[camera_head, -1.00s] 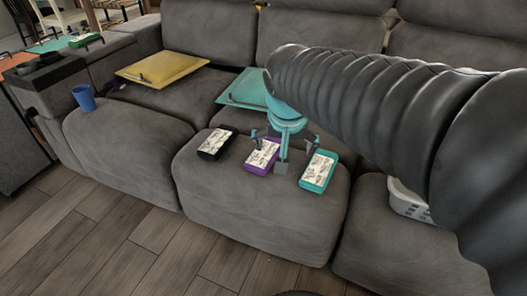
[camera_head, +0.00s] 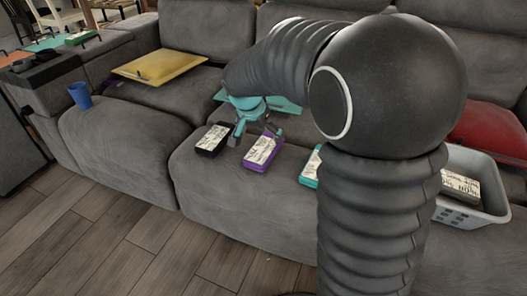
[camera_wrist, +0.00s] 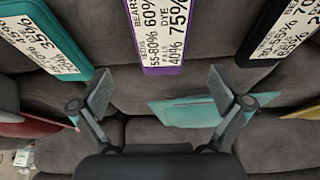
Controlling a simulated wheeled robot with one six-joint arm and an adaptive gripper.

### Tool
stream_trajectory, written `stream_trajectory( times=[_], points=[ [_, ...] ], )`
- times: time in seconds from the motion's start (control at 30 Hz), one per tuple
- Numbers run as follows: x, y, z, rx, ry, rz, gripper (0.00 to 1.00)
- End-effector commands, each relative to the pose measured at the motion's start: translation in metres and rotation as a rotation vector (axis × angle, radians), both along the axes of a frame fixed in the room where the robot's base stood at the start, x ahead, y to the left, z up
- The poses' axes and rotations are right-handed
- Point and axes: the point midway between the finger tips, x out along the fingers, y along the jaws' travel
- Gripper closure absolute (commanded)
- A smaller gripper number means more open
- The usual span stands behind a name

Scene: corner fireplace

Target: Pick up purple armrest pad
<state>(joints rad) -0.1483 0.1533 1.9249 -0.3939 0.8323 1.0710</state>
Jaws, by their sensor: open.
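The purple armrest pad (camera_head: 262,154) is a small block with a white printed label, lying flat on the front middle of the grey sofa seat. It lies between a black pad (camera_head: 214,138) and a teal pad (camera_head: 310,168), which my arm partly hides. In the wrist view the purple pad (camera_wrist: 163,38) is at the top centre, cut off by the frame edge. My gripper (camera_head: 257,134) is open and empty, at the back end of the purple pad. In the wrist view its spread fingers (camera_wrist: 160,92) are apart from the pad, which lies beyond and between them.
A grey basket (camera_head: 487,212) with a labelled item stands on the right seat, near a red cushion (camera_head: 490,128). A yellow cushion (camera_head: 160,66) and a blue cup (camera_head: 80,96) are to the left. The seat left of the black pad is clear.

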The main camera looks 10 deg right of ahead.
Motion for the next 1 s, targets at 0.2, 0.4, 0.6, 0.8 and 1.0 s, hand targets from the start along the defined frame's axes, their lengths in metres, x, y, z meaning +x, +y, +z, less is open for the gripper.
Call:
stream_trajectory(
  times=[0.2,0.4,0.6,0.8,1.0],
  points=[
    [0.007,-0.006,-0.023,-0.001,0.002,0.001,0.00],
    [0.009,-0.008,-0.030,-0.001,0.002,0.001,0.00],
    [0.017,-0.013,-0.054,-0.001,0.004,0.000,0.00],
    [0.024,-0.018,-0.072,0.000,0.001,0.001,0.00],
    [0.024,-0.018,-0.072,0.000,0.000,0.001,0.00]
  ],
)
